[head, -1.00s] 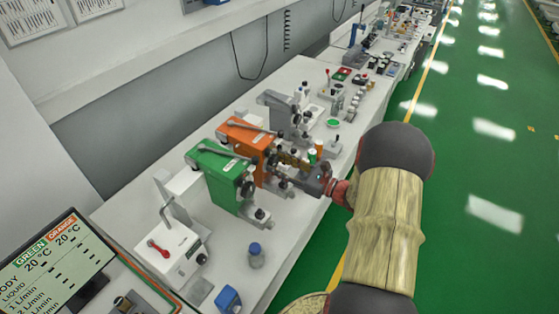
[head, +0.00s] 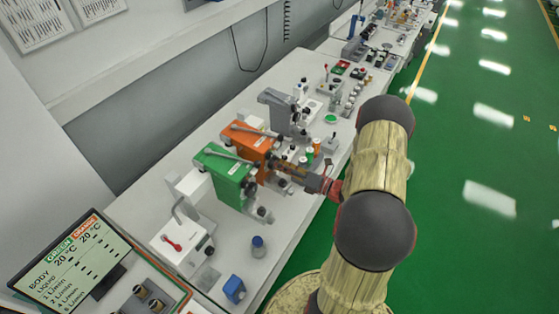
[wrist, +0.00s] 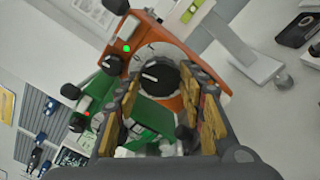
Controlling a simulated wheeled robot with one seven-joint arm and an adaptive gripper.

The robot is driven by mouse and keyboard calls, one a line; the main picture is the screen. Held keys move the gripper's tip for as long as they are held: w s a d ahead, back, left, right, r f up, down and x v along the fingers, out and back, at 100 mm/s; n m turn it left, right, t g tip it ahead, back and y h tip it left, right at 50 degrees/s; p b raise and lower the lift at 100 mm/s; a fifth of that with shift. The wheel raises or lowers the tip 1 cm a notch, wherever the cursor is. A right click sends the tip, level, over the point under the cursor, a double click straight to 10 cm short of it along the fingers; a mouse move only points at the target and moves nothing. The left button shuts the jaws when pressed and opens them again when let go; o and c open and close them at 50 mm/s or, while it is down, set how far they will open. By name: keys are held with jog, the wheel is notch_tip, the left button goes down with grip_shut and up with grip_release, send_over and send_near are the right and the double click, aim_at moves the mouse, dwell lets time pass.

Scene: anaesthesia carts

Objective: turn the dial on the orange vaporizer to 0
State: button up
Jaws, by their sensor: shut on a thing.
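The orange vaporizer (head: 246,139) stands on the white bench just behind the green vaporizer (head: 221,172). In the wrist view the orange vaporizer's body (wrist: 146,40) surrounds a round black dial (wrist: 158,77) with a pale mark on its face. The scale around the dial is too small to read. My gripper (wrist: 158,88) has one finger on each side of the dial and is shut on it. In the head view my gripper (head: 284,167) reaches the orange vaporizer's front from the right, and the dial is hidden there. A green light (wrist: 126,48) shows beside the dial.
The green vaporizer sits close beside my gripper. A grey device (head: 283,112) stands behind the orange one. Small orange and green bottles (head: 313,150) stand near my wrist. A monitor (head: 70,262) is at front left. The green floor at right is clear.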

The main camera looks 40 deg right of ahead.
jog(key=shift+m+p, duration=0.75)
jog(key=shift+m, duration=0.35)
jog(key=o, duration=1.2)
jog(key=shift+c, duration=0.2)
jog(key=shift+s+d, duration=0.1)
jog(key=v, duration=0.7)
jog(key=shift+s, duration=0.35)
jog(key=shift+d+f, duration=0.15)
jog(key=shift+d, duration=0.05)
